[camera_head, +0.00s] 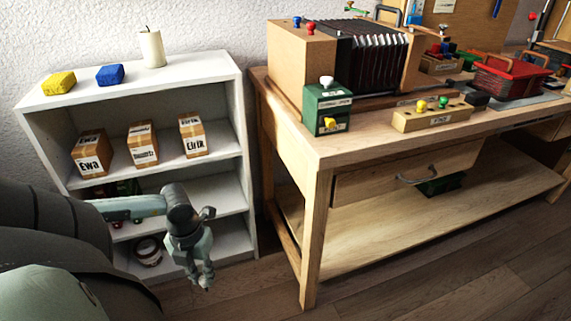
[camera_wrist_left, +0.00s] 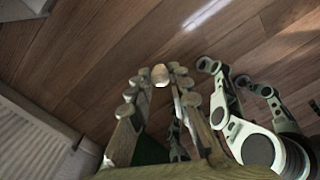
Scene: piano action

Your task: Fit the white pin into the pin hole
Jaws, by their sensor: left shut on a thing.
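My left gripper (camera_head: 204,287) points down in front of the white shelf, well below and left of the bench top. In the left wrist view, its fingertips close around a small pale, round-ended piece (camera_wrist_left: 160,75) that looks like a white pin. Its lower part is hidden by the fingers. In the head view the piece is too small to make out. A white knob-like pin (camera_head: 327,82) stands on top of the green box (camera_head: 343,111). I cannot make out an empty pin hole. My right gripper is not in the head view.
The white shelf (camera_head: 238,150) holds labelled boxes, with a yellow block (camera_head: 59,83), blue block (camera_head: 110,75) and candle (camera_head: 152,48) on top. The wooden bench (camera_head: 310,150) carries a bellows device (camera_head: 370,50) and a block with pins (camera_head: 432,117). Floor is clear before the bench.

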